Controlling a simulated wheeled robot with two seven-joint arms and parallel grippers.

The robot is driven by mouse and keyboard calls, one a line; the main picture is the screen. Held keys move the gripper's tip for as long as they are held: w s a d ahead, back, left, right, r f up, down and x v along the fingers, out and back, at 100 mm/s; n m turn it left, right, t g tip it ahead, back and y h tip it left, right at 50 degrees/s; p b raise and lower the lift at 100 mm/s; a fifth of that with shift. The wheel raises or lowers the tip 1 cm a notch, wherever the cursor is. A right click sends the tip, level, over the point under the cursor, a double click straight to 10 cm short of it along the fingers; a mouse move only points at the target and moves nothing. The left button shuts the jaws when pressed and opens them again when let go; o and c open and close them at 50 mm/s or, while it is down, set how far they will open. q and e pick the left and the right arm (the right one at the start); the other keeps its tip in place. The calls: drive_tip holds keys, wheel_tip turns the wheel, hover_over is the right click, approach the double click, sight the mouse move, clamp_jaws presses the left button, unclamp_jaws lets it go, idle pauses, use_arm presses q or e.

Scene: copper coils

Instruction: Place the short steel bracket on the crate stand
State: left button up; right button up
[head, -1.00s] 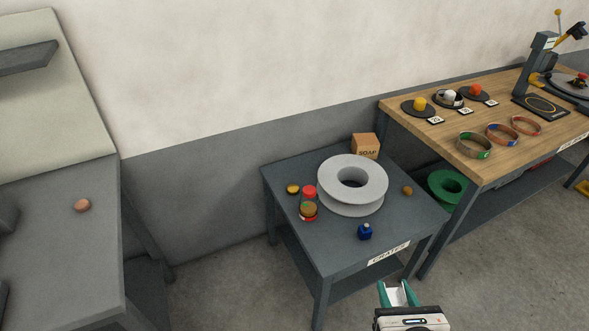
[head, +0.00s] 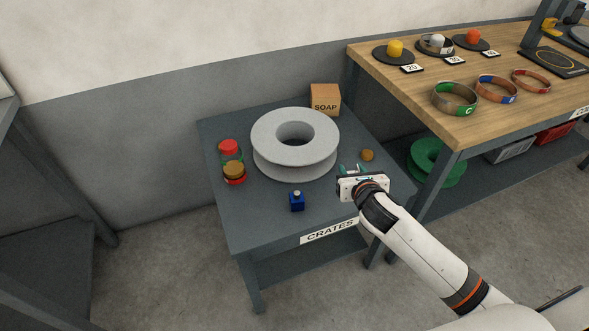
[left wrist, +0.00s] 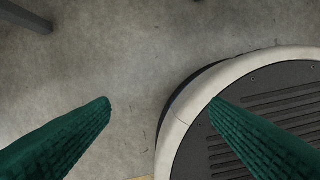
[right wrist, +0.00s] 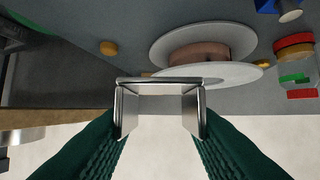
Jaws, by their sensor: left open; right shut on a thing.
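The crate stand (head: 240,215) is a dark grey table with a CRATES label on its front edge. My right gripper (head: 353,169) is over the right part of its top, to the right of the large spool. In the right wrist view my right gripper (right wrist: 160,118) is shut on the short steel bracket (right wrist: 160,86), a shiny U-shaped piece between its green fingers. The bracket is mostly hidden in the head view, and I cannot tell whether it touches the top. My left gripper (left wrist: 160,102) is open and empty over the floor, near my base.
A wooden bench (head: 440,75) stands at the right. The stand's front left top is clear.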

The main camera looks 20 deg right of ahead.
drive_tip(key=shift+m+g+h, duration=0.3)
drive_tip(key=shift+m+h, duration=0.5)
drive_tip(key=shift+h, duration=0.1)
drive_tip(key=w+d+f+b, duration=0.2)
drive_tip(key=f, duration=0.1)
drive_tip(key=w+d+f+b, duration=0.2)
drive_tip(key=f, duration=0.1)
drive_tip(key=w+d+f+b, duration=0.2)
drive_tip(key=d+f+b, duration=0.1)
drive_tip(key=shift+w+f, duration=0.35)
drive_tip(key=shift+f, duration=0.05)
wheel_tip(320, 180, down, 4)
drive_tip(key=shift+r+b, duration=0.1)
drive_tip(key=shift+b, duration=0.7)
use_arm(q)
drive_tip(key=w+r+t, duration=0.1)
drive_tip(key=w+r, duration=0.5)
drive_tip(key=r, duration=0.4)
drive_tip(key=shift+w+d+r, duration=0.2)
drive_tip(key=shift+d+r, duration=0.1)
drive_tip(key=shift+d, duration=0.1)
use_arm(e)
drive_tip(key=shift+f, duration=0.25)
drive_tip(key=o, duration=1)
